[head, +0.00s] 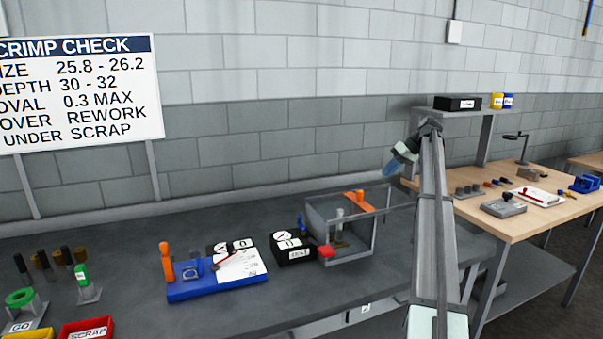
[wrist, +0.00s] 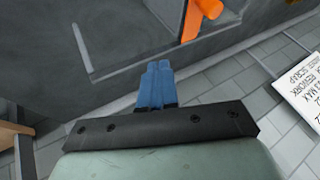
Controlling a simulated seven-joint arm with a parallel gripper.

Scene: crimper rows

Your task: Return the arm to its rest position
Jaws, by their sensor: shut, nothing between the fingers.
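My gripper shows in the head view (head: 390,169) as blue fingers at the end of my raised arm, above the bench's right end. In the wrist view its blue fingers (wrist: 156,68) lie side by side, shut and empty. It is apart from the clear-walled box (head: 347,257) with the orange handle (head: 358,200), which is to its lower left in the head view. Part of that orange handle also shows at the top of the wrist view (wrist: 203,12).
The dark bench (head: 120,250) bears a blue fixture (head: 215,285), a black gauge box (head: 292,248), a red scrap bin (head: 86,329) and a green ring (head: 19,297). A wooden table (head: 520,222) with tools stands at right. A crimp check sign (head: 80,95) stands at left.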

